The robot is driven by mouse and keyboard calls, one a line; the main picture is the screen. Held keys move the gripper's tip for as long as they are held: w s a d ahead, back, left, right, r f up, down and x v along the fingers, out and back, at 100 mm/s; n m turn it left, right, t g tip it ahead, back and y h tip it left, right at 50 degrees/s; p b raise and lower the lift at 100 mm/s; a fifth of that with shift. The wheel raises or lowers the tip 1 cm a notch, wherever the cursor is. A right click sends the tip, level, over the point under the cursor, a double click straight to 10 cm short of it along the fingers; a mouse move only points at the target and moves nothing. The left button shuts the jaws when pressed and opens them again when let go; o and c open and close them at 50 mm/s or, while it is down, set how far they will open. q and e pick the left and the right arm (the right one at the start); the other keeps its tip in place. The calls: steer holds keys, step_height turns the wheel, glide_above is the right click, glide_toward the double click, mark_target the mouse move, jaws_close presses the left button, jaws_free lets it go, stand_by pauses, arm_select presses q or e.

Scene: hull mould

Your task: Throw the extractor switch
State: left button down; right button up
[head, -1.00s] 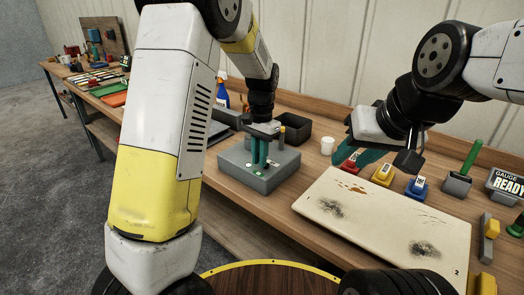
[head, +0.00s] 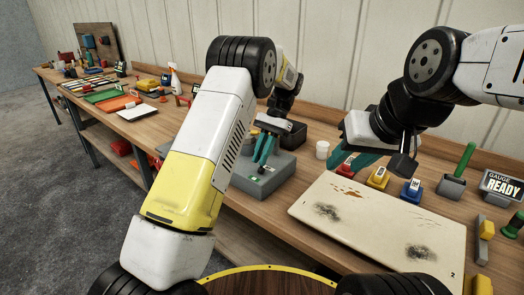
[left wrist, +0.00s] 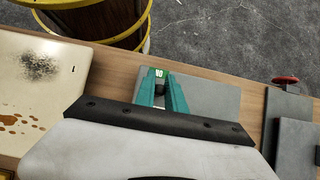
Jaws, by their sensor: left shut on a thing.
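The extractor switch is most likely the grey box (head: 280,178) on the bench, with a green label (head: 254,178) on its top. My left gripper (head: 260,160) reaches down to the box, its teal fingers tilted and close together. It is shut on what seems to be the switch lever, which the fingers largely hide.
A stained pale panel (head: 385,222) lies right of the box. A dark bin (head: 294,134) is behind the box.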

stand_by(0.4)
arm_select(q)
steer(key=c, duration=1.4)
jaws_free()
steer(key=shift+w+d+r, duration=0.1)
steer(key=v, duration=0.7)
steer(key=shift+r, duration=0.25)
steer(key=shift+w, duration=0.15)
